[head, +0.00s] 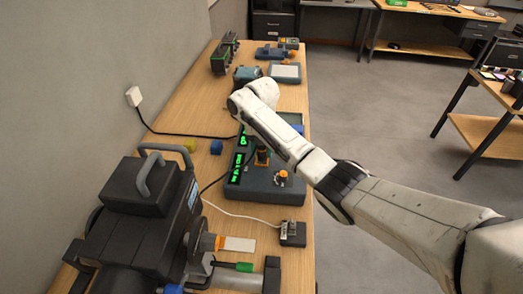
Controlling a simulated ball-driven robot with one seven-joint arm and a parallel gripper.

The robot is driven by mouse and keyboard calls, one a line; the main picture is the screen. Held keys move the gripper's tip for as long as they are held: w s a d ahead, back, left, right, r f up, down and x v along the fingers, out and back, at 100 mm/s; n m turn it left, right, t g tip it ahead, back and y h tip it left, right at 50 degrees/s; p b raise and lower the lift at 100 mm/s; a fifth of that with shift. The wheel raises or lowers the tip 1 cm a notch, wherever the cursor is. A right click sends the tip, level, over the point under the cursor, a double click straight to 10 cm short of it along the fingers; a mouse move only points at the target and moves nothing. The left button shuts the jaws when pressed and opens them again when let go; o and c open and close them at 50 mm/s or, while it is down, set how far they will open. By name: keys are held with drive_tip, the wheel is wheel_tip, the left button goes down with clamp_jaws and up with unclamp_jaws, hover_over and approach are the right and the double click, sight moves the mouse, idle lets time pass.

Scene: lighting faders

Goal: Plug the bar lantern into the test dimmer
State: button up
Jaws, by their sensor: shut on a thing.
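A large black stage lantern (150,205) with a grey handle fills the near left of the table; I cannot tell if it is the bar lantern. A blue-grey dimmer console (262,187) with green lit displays (238,167) sits mid-table. An orange-topped part (283,175) stands upright on it. A second orange-and-dark part (262,152) stands close to my forearm. My arm reaches across from the right and its wrist is above the console's far end. My gripper is hidden behind the wrist, so its jaws and anything in them do not show.
A small black box (292,234) on a pale cable sits at the table's right edge. A black cable runs from the wall socket (133,96). More devices (285,72) stand at the back.

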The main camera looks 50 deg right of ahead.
drive_tip(key=m, duration=0.1)
drive_tip(key=r+m, duration=0.1)
drive_tip(key=m, duration=0.3)
drive_tip(key=shift+a+r, duration=0.1)
drive_tip(key=shift+r, duration=0.25)
drive_tip(key=m, duration=0.1)
drive_tip(key=r+m, duration=0.1)
drive_tip(key=m, duration=0.1)
drive_tip(key=shift+m, duration=0.3)
drive_tip(key=m, duration=0.1)
drive_tip(key=r+m, duration=0.1)
drive_tip(key=m, duration=0.3)
drive_tip(key=shift+s+r+t, duration=0.15)
drive_tip(key=shift+r+t, duration=0.15)
drive_tip(key=shift+r, duration=0.05)
drive_tip(key=m, duration=0.2)
drive_tip(key=r+m, duration=0.1)
drive_tip(key=m, duration=0.1)
drive_tip(key=shift+s, duration=0.2)
drive_tip(key=shift+f, duration=2.7)
drive_tip(key=shift+f, duration=0.9)
